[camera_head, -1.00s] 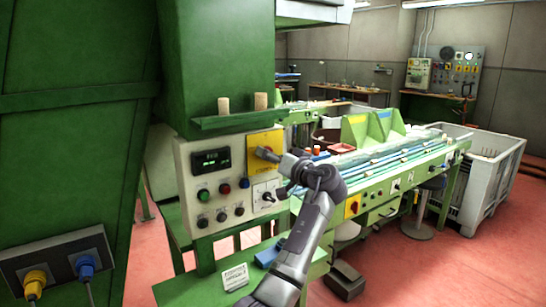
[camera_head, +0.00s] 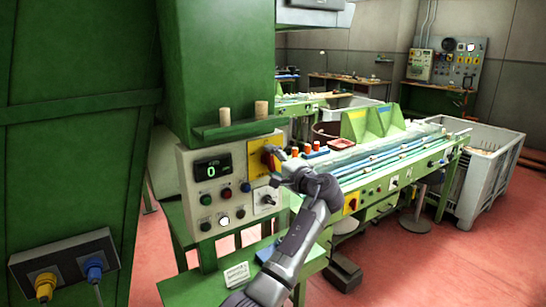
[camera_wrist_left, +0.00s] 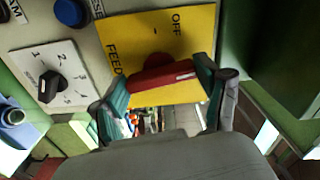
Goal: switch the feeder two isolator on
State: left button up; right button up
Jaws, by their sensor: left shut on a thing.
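The feeder isolator is a red rotary handle (camera_wrist_left: 162,78) on a yellow plate (camera_wrist_left: 196,50) lettered "OFF" and, partly hidden, "FEED". In the left wrist view the handle lies across the picture, slightly tilted. My left gripper (camera_wrist_left: 165,95) is shut on it, one finger at each end. In the head view the yellow plate (camera_head: 256,158) is on the right of the grey control panel (camera_head: 188,168), and my left gripper (camera_head: 276,158) reaches it from the right, partly covering the red handle (camera_head: 268,160). The handle's exact position cannot be read. My right gripper is not in view.
Below the plate is a white selector plate with a black knob (camera_wrist_left: 52,87); it also shows in the head view (camera_head: 267,200). A display (camera_head: 212,168) reads 0 above several buttons, one lit white (camera_head: 224,220). Two corks (camera_head: 225,116) stand on the green shelf above.

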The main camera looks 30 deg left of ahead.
pick_arm(q)
jog(key=shift+m+p, duration=0.6)
jog(key=shift+m, duration=0.3)
jog(key=o, duration=1.2)
jog(key=shift+d, duration=0.1)
jog(key=shift+c, duration=0.2)
jog(key=v, duration=1.2)
jog(key=shift+f, duration=0.1)
